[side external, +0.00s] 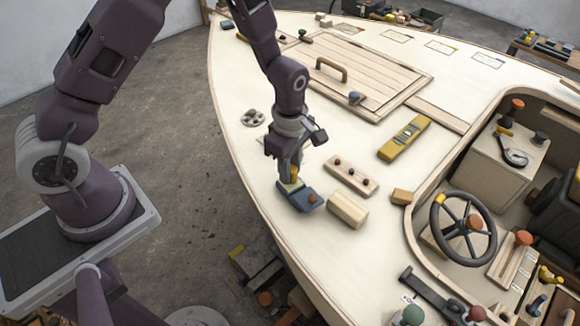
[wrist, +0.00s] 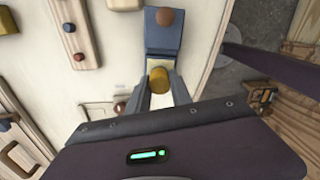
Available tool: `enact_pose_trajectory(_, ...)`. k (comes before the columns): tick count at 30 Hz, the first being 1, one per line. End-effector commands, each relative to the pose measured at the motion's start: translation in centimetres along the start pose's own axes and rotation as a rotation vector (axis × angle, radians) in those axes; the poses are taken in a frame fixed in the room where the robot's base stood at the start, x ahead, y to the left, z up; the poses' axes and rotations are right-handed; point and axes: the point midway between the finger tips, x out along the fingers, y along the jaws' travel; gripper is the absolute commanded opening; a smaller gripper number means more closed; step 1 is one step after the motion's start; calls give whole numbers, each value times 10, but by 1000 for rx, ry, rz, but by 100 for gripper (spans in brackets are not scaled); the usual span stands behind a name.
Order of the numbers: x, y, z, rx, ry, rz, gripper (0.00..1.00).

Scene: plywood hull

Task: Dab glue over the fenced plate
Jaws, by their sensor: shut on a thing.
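My gripper (side external: 293,172) is over the near left part of the deck, fingers pointing down. It is shut on a yellow cylinder (wrist: 158,80), which also shows between the fingers in the side view. Directly beyond the cylinder is a blue block (wrist: 163,38) with a round brown knob (wrist: 165,17). The blue block (side external: 299,196) rests on the deck in the side view; I cannot tell whether the cylinder is joined to it. A small wood-edged frame (wrist: 96,108) lies partly hidden beside the fingers. I cannot tell for sure whether it is the fenced plate.
A wooden block (side external: 347,210) lies right of the blue block. A wooden bar with coloured knobs (side external: 351,177) and a yellow level-like tool (side external: 405,138) lie farther right. A small dish (side external: 253,117) stands behind. The deck edge drops to the floor at left.

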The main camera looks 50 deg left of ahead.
Motion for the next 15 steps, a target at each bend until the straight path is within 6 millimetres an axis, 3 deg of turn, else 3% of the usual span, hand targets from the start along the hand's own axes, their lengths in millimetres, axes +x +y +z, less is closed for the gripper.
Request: enact_pose_trajectory(15, 6, 0, 0, 1, 0, -1, 0)
